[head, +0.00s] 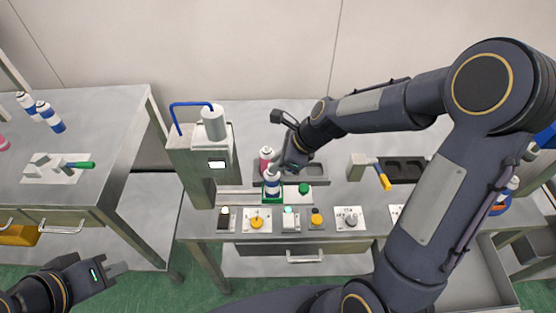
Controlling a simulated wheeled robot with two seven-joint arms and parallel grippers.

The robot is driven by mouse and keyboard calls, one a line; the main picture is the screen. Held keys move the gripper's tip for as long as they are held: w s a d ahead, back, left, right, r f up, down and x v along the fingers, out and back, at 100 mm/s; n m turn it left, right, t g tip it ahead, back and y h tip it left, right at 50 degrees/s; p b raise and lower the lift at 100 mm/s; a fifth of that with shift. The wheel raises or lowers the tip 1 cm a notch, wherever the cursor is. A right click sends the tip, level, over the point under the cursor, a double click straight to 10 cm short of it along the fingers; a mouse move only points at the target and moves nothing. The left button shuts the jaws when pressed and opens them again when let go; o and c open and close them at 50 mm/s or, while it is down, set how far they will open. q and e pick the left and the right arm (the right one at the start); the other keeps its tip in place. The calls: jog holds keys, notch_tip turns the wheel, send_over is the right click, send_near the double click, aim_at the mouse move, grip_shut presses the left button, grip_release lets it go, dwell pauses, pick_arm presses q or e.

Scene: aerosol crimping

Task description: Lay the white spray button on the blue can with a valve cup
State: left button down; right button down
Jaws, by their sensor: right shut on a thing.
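A blue and white can (272,186) stands upright in a green holder at the front of the press on the middle bench. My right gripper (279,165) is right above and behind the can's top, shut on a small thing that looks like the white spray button. The button is mostly hidden at the fingers, and I cannot tell whether it touches the can. The valve cup is too small to make out. My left gripper (118,269) hangs low at the left, away from the bench, and its finger gap is unclear.
A grey press (200,165) with a blue hose stands left of the can. A red can (266,157) stands just behind it. A green button (304,189) and several control panels line the front. More blue cans (50,117) stand on the left table.

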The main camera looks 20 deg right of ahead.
dwell(0.3)
jog(key=c, duration=1.3)
grip_release()
jog(key=shift+r, duration=0.1)
notch_tip(320, 180, up, 12)
jog(key=p, duration=0.6)
jog(key=shift+p, duration=0.35)
jog(key=shift+s, duration=0.1)
